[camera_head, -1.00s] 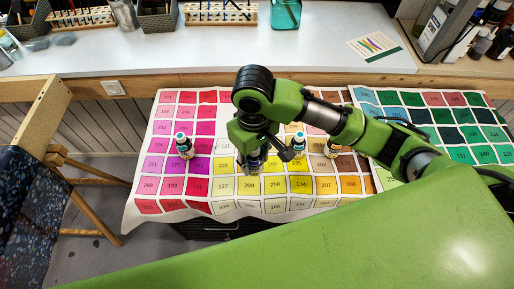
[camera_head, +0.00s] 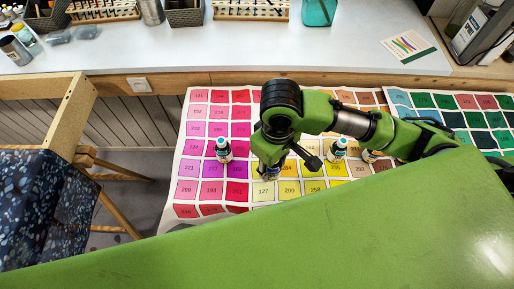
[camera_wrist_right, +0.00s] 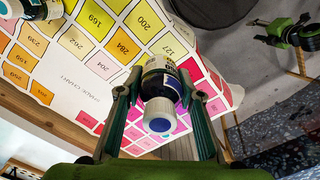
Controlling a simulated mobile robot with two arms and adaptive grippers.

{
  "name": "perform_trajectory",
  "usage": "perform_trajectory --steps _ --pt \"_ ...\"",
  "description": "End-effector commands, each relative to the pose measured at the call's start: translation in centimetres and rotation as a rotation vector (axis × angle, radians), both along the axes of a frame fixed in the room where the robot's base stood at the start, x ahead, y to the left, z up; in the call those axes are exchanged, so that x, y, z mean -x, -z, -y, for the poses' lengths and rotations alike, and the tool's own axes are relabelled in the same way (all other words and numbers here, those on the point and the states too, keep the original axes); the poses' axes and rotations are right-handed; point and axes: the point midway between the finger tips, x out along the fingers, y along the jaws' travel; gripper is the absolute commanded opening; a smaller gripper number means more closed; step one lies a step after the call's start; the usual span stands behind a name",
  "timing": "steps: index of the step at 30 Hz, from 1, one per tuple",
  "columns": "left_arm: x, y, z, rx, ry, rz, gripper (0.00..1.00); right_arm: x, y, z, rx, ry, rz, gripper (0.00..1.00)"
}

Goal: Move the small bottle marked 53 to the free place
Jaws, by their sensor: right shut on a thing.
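My right gripper (camera_head: 270,172) is low over the yellow part of the colour chart, near square 127. In the wrist view its fingers (camera_wrist_right: 160,98) are closed around a small dark bottle (camera_wrist_right: 160,76) with a white cap facing the camera. Its label is only partly visible, and I cannot read a 53. Other small bottles stand on the chart: one on the left (camera_head: 223,151) and two to the right of my gripper (camera_head: 338,150) (camera_head: 370,156). A green and black part, probably my left gripper (camera_wrist_right: 285,33), shows in the wrist view; its jaws are unclear.
The chart (camera_head: 212,98) has numbered pink, yellow and brown squares; a second, green chart (camera_head: 455,113) lies to its right. A pale counter (camera_head: 180,57) with racks and pots runs behind. A speckled dark seat (camera_head: 45,215) stands at left.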

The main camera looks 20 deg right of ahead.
Motion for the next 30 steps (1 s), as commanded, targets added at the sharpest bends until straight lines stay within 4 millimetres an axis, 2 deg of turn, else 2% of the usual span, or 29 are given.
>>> perform_trajectory --steps 3,6,11,15,21,26,30 --pt "2.4 -0.3 1.9 0.022 0.002 -0.031 0.51 -2.7 0.9 0.1 0.000 0.004 0.000 0.11" --pt "3.6 -0.6 2.5 0.028 0.006 -0.048 0.51 -4.7 1.8 0.3 0.001 0.003 0.000 0.11" --pt "3.5 -0.9 1.8 0.019 0.007 -0.047 0.51 -7.3 4.1 0.4 0.000 0.002 -0.002 0.11" --pt "2.2 -1.2 0.6 0.005 0.005 -0.031 0.51 -9.0 6.2 0.5 0.000 0.001 -0.001 0.11" --pt "0.9 -1.4 0.4 0.005 0.002 -0.010 0.51 -10.3 7.7 0.5 -0.003 -0.001 0.001 0.11" --pt "1.0 -1.5 0.6 0.007 0.001 -0.013 0.51 -11.0 8.6 0.6 0.000 0.000 0.000 0.11" --pt "1.6 -1.6 1.1 0.012 0.000 -0.020 0.51 -10.8 10.8 0.7 0.000 0.000 -0.001 0.11"
